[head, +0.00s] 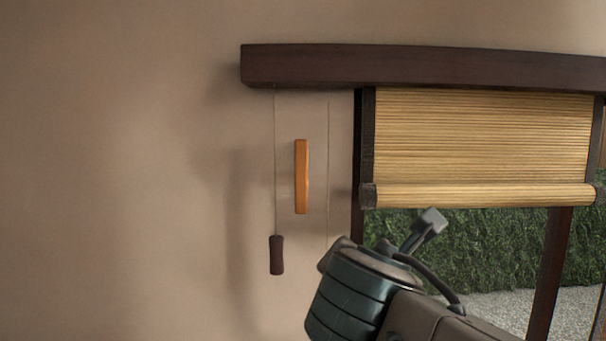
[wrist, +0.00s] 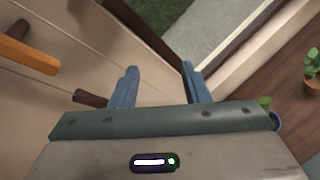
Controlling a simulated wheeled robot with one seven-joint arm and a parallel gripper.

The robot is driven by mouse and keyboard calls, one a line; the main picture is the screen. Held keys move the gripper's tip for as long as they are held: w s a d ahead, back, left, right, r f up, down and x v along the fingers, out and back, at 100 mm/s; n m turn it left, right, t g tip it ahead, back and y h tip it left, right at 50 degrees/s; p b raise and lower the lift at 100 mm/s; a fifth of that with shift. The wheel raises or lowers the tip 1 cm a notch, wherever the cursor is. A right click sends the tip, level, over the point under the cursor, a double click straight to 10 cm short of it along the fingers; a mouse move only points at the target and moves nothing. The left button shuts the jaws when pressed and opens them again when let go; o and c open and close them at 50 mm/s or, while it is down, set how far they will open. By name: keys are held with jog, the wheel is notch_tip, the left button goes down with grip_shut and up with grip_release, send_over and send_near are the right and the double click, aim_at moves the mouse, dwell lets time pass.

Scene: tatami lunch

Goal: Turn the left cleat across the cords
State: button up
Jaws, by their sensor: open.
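The left cleat (head: 301,177) is an orange wooden bar on the wall, standing upright between two thin cords, along them rather than across. A dark brown pull (head: 277,255) hangs on the left cord (head: 275,160). The right cord (head: 328,150) runs down behind my arm. In the wrist view the cleat (wrist: 28,54) is at the left edge, partly cut off. My gripper (wrist: 160,82) is open, its two blue fingers apart with nothing between them, away from the cleat.
A dark beam (head: 420,67) crosses above a half-raised bamboo blind (head: 480,140) and window. A dark pull (wrist: 92,98) is close to the left finger in the wrist view. A potted plant (wrist: 312,70) stands at the right. The wall left of the cords is clear.

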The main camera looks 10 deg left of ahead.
aim_at(301, 159)
jog(key=s+a+r+n+t+y+p, duration=0.1)
jog(key=s+a+r+n+t+y, duration=0.15)
jog(key=a+r+n, duration=0.35)
jog(key=s+a+r+n+t+y, duration=0.1)
jog(key=s+a+r+n+y, duration=0.2)
jog(key=r, duration=0.6)
jog(key=shift+n+t+h, duration=0.25)
jog(key=shift+n+h, duration=0.05)
jog(key=shift+h, duration=0.45)
jog(key=p+x, duration=0.3)
jog(key=x, duration=1.1)
jog(key=shift+d+f, duration=0.1)
jog(key=shift+f, duration=0.1)
grip_shut()
